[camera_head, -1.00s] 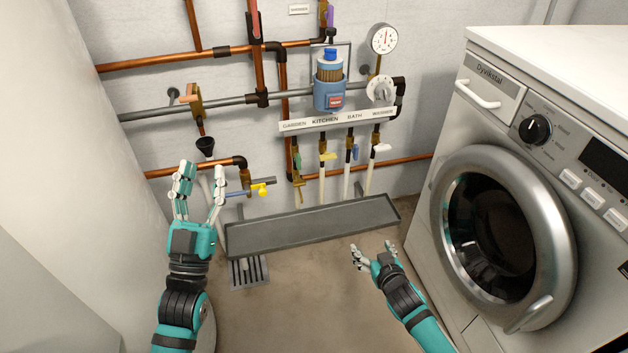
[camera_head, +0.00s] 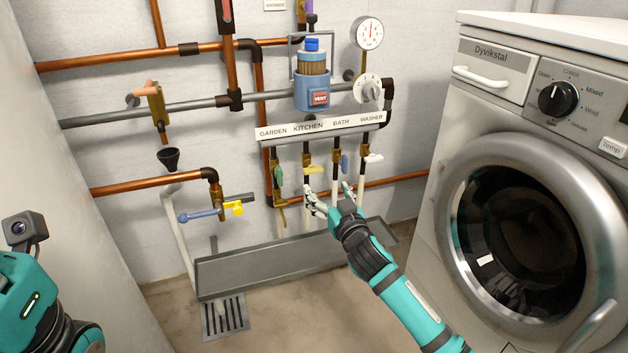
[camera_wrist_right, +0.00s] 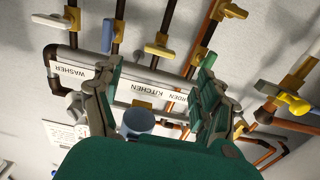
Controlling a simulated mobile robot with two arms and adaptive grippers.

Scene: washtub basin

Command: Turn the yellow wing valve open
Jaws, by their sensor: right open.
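The yellow wing handle (camera_head: 313,170) sits on the brass valve under the KITCHEN label, roughly level. It also shows in the right wrist view (camera_wrist_right: 158,50). A second yellow handle (camera_head: 234,208) is on the lower-left copper pipe beside a blue lever. My right gripper (camera_head: 328,194) is open and empty, its fingers pointing up just below and right of the KITCHEN valve. In the right wrist view (camera_wrist_right: 150,85) the KITCHEN handle lies between the spread fingers, beyond their tips; no contact shows. Only my left wrist part shows at lower left; its fingers are out of view.
Close neighbours are the green GARDEN handle (camera_head: 279,175), blue BATH handle (camera_head: 344,163) and white WASHER handle (camera_head: 373,158). A grey trough (camera_head: 290,262) runs below. The washing machine (camera_head: 455,130) stands on the right. A blue filter (camera_head: 312,90) is above the label strip.

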